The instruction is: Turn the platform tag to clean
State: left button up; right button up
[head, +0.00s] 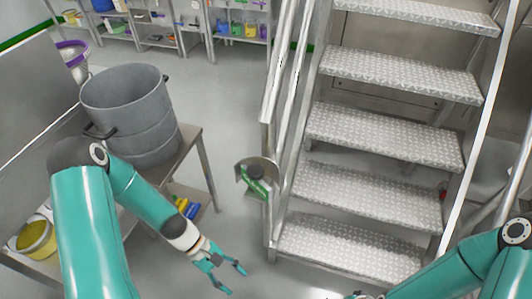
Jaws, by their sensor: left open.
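The platform tag (256,180) is a small rounded plate on the lower post of the stair handrail. It has a grey-beige rim, a green part and a dark round piece in its middle. I cannot read any wording on it. My left gripper (236,281) is open and empty, below and slightly left of the tag, apart from it, with its fingers pointing to the lower right.
Metal stairs (378,185) with treaded steps rise right of the tag, with handrails (288,75) on the near side. A grey drum (130,112) stands on a steel table at left. Shelves line the back. The floor between table and stairs is clear.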

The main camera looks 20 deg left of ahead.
pick_arm(q)
jog(key=w+a+r+n+t+h+p, duration=0.2)
jog(key=w+r+n, duration=0.1)
jog(key=r, duration=0.3)
jog(key=w+a+r+n+t+h+p, duration=0.2)
jog(key=w+r+n, duration=0.1)
jog(key=r, duration=0.4)
jog(key=n+t+h+p, duration=0.3)
jog(key=n+t, duration=0.1)
jog(key=t, duration=0.2)
send_near(256, 180)
jog(key=x, duration=0.4)
jog(key=w+p+x, duration=0.1)
jog(key=x, duration=0.3)
jog(key=w+a+p+x, duration=0.1)
jog(key=x, duration=0.3)
jog(key=shift+d, duration=0.25)
pick_arm(e)
notch_tip(256, 180, up, 12)
jog(key=shift+f, duration=0.25)
pick_arm(q)
jog(key=shift+w, duration=0.1)
jog(key=c, duration=1)
jog(key=shift+d, duration=0.1)
